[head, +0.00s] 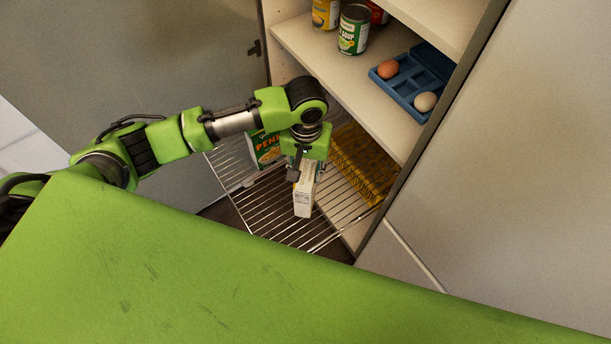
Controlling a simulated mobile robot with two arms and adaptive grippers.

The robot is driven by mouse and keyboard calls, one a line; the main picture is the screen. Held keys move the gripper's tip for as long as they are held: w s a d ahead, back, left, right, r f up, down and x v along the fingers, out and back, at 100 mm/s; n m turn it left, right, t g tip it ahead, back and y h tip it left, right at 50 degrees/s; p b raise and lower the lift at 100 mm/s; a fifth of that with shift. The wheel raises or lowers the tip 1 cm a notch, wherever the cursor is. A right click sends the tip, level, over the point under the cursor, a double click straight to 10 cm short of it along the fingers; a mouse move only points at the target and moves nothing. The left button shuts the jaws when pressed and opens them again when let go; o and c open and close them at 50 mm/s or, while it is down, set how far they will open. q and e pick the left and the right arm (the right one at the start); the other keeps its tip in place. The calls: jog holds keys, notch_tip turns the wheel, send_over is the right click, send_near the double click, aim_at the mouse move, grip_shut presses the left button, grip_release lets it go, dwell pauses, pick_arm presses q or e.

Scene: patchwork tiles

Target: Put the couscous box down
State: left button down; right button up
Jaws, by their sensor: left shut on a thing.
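A small white box (304,200), its label too small to read, is the only box at my left gripper (300,172); I take it as the couscous box. The gripper points down and is shut on the box's upper part, which is partly hidden by the fingers. The box is upright over the wire rack (275,214) of the cupboard. I cannot tell whether its base touches the wires. My right gripper does not show.
A green penne box (264,150) stands on the rack left of my gripper, partly hidden by my arm. A yellow slatted basket (362,167) is at the right. The shelf above (318,62) holds cans (353,30) and a blue egg tray (405,94) with two eggs. The rack's front is bare.

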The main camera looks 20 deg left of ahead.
pick_arm(q)
jog(key=shift+w+a+f, duration=0.1)
jog(key=shift+w+f, duration=0.1)
jog(key=shift+f, duration=1.6)
jog(key=c, duration=1.5)
grip_release()
jog(key=shift+o, duration=0.2)
notch_tip(320, 180, up, 12)
jog(key=shift+r+p, duration=0.1)
jog(key=shift+p, duration=0.25)
